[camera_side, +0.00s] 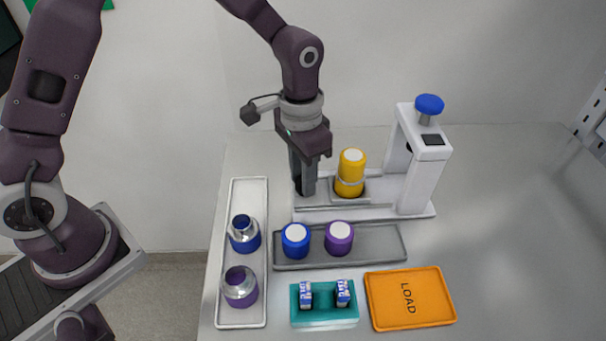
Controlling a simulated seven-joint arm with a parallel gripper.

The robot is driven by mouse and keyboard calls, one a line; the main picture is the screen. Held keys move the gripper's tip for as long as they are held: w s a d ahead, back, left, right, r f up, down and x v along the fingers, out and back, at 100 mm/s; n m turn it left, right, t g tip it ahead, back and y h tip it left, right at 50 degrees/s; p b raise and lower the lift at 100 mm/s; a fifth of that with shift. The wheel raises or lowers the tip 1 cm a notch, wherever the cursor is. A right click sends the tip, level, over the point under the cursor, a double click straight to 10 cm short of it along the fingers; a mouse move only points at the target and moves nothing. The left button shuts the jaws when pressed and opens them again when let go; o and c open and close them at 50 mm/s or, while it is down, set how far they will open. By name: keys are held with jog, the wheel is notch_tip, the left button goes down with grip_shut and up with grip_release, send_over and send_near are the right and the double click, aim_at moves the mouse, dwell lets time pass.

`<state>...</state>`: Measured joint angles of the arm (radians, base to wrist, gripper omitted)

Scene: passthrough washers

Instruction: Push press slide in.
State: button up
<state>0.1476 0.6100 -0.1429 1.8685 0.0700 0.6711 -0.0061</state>
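The press (425,165) is a white frame with a blue knob (429,103) on top, standing on a pale base at the back right. Its grey slide (377,190) sticks out to the left of the frame. A yellow cylinder (351,165) with a white top and a pale band stands upright on the slide, outside the frame. My gripper (305,190) points down at the slide's left end, left of the yellow cylinder and apart from it. Its fingers look close together, but their gap is not clear. I cannot tell whether they touch the slide.
A grey tray (392,245) in front holds a blue and a purple white-topped cylinder. A white tray (240,318) at left holds two metal-topped pieces, blue and purple. A teal holder (325,314) carries two small vials. An orange LOAD tray (432,309) is empty. The table's right side is clear.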

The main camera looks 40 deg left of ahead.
grip_shut()
dwell(1.0)
jog(key=w+d, duration=0.8)
jog(key=shift+r, duration=0.1)
jog(key=shift+w, duration=0.1)
jog(key=o, duration=0.9)
grip_release()
jog(key=shift+c, duration=0.2)
notch_tip(320, 180, up, 7)
jog(key=shift+a, duration=0.1)
